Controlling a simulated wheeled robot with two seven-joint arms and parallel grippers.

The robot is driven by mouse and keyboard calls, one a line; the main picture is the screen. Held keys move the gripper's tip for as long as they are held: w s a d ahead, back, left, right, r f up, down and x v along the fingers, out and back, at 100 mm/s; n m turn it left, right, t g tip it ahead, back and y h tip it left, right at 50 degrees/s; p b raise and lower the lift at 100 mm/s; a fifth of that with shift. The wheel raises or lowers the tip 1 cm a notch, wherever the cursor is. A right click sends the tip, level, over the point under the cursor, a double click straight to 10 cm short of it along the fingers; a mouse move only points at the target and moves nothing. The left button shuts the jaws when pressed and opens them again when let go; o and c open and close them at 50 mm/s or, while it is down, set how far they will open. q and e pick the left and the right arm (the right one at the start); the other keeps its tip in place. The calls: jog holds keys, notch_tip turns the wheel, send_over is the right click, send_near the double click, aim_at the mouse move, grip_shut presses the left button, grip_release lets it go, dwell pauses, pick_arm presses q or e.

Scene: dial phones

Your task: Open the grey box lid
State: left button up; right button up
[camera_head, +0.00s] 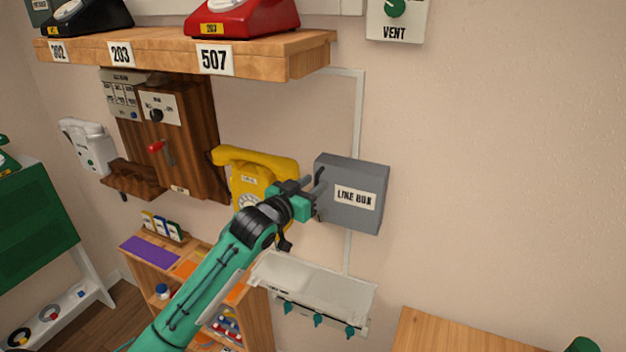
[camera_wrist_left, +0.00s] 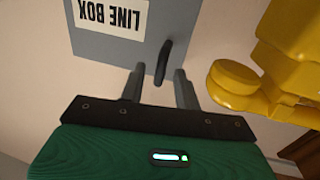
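The grey box (camera_head: 352,172), labelled LINE BOX, is fixed to the wall with its lid closed. In the left wrist view the grey box (camera_wrist_left: 105,45) appears upside down, with a dark handle (camera_wrist_left: 164,62) near its edge. My left gripper (camera_head: 312,187) is at the left side of the box. In the left wrist view my left gripper (camera_wrist_left: 157,86) is open, its two fingers apart with the handle's end between or just ahead of them. I cannot tell whether they touch it. My right gripper is not in view.
A yellow wall phone (camera_head: 258,172) is close beside my left gripper. A pale tray with green hooks (camera_head: 315,290) is on the wall below the box. A wooden shelf (camera_head: 185,52) with phones is above. The wall right of the box is clear.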

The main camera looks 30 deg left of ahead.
pick_arm(q)
jog(key=shift+w, duration=0.3)
grip_shut()
jog(key=shift+d, duration=0.1)
